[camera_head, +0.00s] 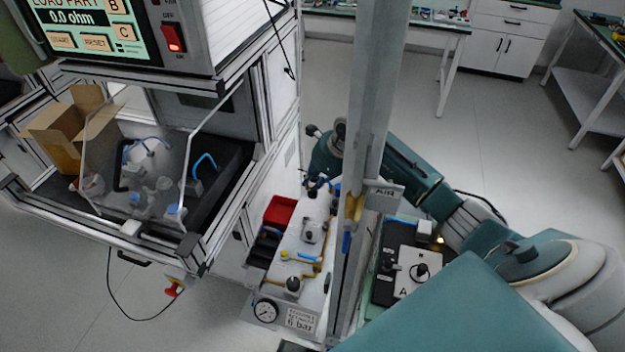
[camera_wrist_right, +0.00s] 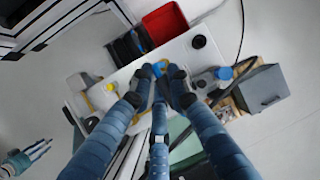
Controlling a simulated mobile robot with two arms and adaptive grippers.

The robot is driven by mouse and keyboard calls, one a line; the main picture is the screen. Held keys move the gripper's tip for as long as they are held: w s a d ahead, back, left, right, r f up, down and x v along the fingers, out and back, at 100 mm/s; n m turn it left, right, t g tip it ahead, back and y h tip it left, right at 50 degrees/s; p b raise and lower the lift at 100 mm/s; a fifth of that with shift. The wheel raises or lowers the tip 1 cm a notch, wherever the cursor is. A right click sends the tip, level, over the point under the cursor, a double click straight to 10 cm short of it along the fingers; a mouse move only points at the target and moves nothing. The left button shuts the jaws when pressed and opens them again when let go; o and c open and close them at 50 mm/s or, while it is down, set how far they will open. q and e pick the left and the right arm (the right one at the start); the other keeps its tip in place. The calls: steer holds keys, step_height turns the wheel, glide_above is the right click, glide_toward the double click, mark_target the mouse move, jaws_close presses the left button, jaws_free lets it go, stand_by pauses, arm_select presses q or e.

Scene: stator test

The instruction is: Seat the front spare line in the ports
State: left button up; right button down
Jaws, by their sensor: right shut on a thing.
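In the head view the right gripper (camera_head: 318,188) is small and dark at the far end of the panel (camera_head: 288,267), partly beside the grey post. I cannot tell whether the line's ends touch any port.
A red bin (camera_head: 279,211) and black bins (camera_head: 264,246) lie along the panel's left side. A yellow line (camera_head: 300,257) and a gauge (camera_head: 266,310) are on the panel. The grey post (camera_head: 366,110) rises close to my right arm. A test cabinet (camera_head: 235,60) stands left.

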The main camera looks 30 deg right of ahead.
step_height(320, 180, down, 10)
steer(key=b, duration=0.7)
steer(key=shift+w+f, duration=0.2)
steer(key=shift+a, duration=0.2)
stand_by(0.4)
steer(key=shift+s+a+f+b, duration=0.35)
steer(key=shift+s+a+f, duration=0.25)
steer(key=shift+f, duration=0.2)
steer(key=shift+a+f, duration=0.1)
steer(key=shift+f, duration=0.1)
steer(key=shift+s+a+f+b, duration=0.1)
steer(key=shift+f+b, duration=0.65)
steer(key=shift+a+f, duration=0.1)
steer(key=shift+f, duration=0.15)
stand_by(0.4)
